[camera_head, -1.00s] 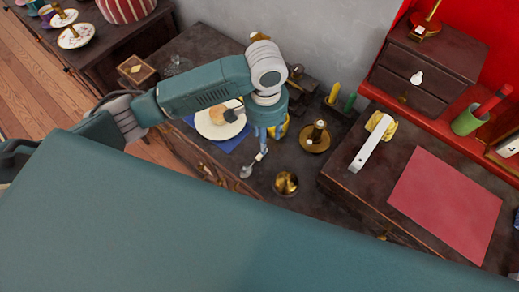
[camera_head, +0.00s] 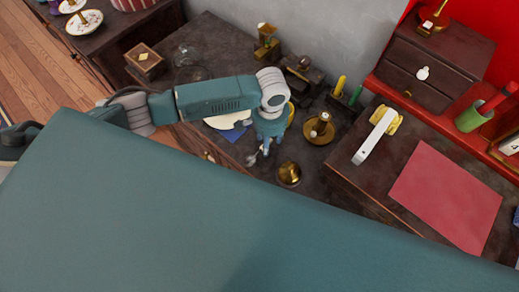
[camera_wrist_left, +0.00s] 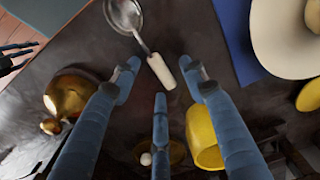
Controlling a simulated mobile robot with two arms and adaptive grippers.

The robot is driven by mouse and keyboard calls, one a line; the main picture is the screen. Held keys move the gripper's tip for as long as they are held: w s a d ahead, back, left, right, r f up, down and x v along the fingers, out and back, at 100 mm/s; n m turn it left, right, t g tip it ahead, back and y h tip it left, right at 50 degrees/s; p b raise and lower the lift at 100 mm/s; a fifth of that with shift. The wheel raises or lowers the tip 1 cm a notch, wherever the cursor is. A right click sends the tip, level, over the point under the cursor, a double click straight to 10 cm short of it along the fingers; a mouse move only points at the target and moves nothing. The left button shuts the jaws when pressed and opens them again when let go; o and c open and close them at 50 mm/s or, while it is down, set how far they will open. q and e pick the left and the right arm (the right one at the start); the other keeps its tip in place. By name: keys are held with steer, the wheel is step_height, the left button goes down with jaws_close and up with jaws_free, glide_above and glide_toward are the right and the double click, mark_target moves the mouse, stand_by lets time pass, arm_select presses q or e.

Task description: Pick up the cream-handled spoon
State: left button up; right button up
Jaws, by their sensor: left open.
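The cream-handled spoon shows in the left wrist view, with its cream handle (camera_wrist_left: 162,72) between the spread fingertips and its metal bowl (camera_wrist_left: 124,15) toward the top edge. It lies on the dark tabletop. My left gripper (camera_wrist_left: 160,75) is open, its blue fingers on either side of the handle and a third finger below it. No finger visibly grips the spoon; the height gap is hard to tell. In the head view my left gripper (camera_head: 268,146) points down over the table, and the spoon (camera_head: 254,157) shows just beside its fingers.
A white plate (camera_head: 228,120) on a blue cloth (camera_head: 232,134) lies left, partly hidden by my arm. A yellow cup (camera_wrist_left: 203,138) is close to the right finger.

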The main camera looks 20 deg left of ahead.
arm_select(q)
steer(key=shift+c, duration=0.2)
arm_select(e)
steer(key=shift+d, duration=0.2)
arm_select(q)
steer(key=c, duration=0.9)
steer(key=shift+c, duration=0.6)
arm_select(e)
steer(key=shift+s+d, duration=0.1)
steer(key=shift+s, duration=0.25)
arm_select(q)
steer(key=shift+r, duration=0.1)
